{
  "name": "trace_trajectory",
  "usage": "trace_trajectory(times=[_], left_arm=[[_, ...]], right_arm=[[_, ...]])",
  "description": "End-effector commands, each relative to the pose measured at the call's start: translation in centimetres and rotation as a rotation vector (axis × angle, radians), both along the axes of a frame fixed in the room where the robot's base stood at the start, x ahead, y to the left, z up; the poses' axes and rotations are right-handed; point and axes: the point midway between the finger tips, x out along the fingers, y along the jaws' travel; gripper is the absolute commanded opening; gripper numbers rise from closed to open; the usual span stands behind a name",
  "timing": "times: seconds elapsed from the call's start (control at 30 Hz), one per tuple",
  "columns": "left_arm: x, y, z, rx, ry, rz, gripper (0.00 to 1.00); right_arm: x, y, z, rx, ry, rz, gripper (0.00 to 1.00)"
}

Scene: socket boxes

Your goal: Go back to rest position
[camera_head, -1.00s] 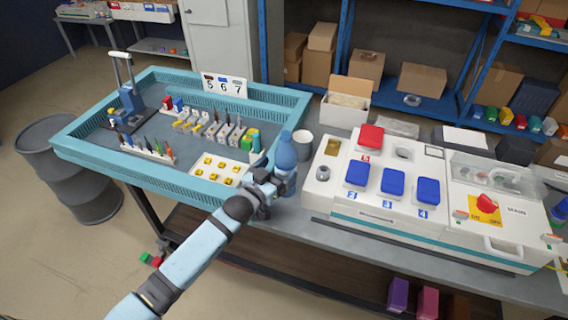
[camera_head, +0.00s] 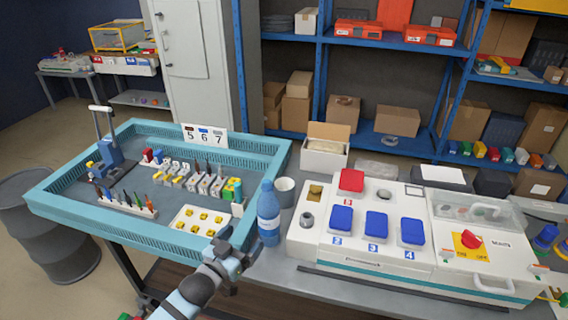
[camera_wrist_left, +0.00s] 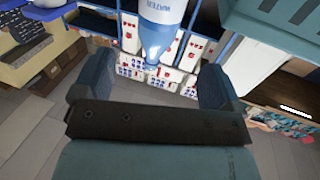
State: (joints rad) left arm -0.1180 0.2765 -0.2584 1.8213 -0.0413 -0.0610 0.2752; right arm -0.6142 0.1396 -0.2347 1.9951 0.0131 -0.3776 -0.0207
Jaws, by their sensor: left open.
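My left gripper (camera_head: 232,260) is low in the head view, just left of and in front of a blue water bottle (camera_head: 268,214). Its two fingers are apart and nothing is between them. In the left wrist view the open gripper (camera_wrist_left: 155,75) has the bottle (camera_wrist_left: 163,18) beyond its fingertips at the top middle. The bottle stands upright on the grey table beside the teal tray. My right gripper shows in neither view.
The teal tray (camera_head: 75,220) holds tools and small parts. The white socket box (camera_head: 375,262), with blue and red covers, is to the right. A dark barrel (camera_head: 62,250) stands left, and blue shelves (camera_head: 380,45) stand behind.

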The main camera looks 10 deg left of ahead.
Motion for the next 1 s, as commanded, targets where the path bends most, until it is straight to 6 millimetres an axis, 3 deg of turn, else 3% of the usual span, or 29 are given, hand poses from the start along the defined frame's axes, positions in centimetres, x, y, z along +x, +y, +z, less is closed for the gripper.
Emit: trace_trajectory(times=[0.07, 0.17, 0.5, 0.6, 0.73, 1.0], left_arm=[[-0.3, -0.1, -0.1, 0.001, 0.009, 0.001, 0.91], [-2.5, -0.5, -1.0, 0.012, 0.065, 0.008, 0.91], [-18.6, -2.8, -5.7, 0.115, 0.456, 0.027, 0.91], [-21.6, -3.1, -6.2, 0.136, 0.527, 0.023, 0.91], [-23.2, -3.2, -6.6, 0.148, 0.563, 0.019, 0.91], [-23.2, -3.2, -6.8, 0.150, 0.565, 0.018, 0.91]], right_arm=[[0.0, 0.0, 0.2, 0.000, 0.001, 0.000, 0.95], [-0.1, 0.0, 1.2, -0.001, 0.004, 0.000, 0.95], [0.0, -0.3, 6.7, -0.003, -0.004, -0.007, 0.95], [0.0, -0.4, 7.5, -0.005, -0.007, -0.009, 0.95], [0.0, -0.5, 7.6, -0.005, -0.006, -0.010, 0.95], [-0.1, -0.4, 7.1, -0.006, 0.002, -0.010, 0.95]])
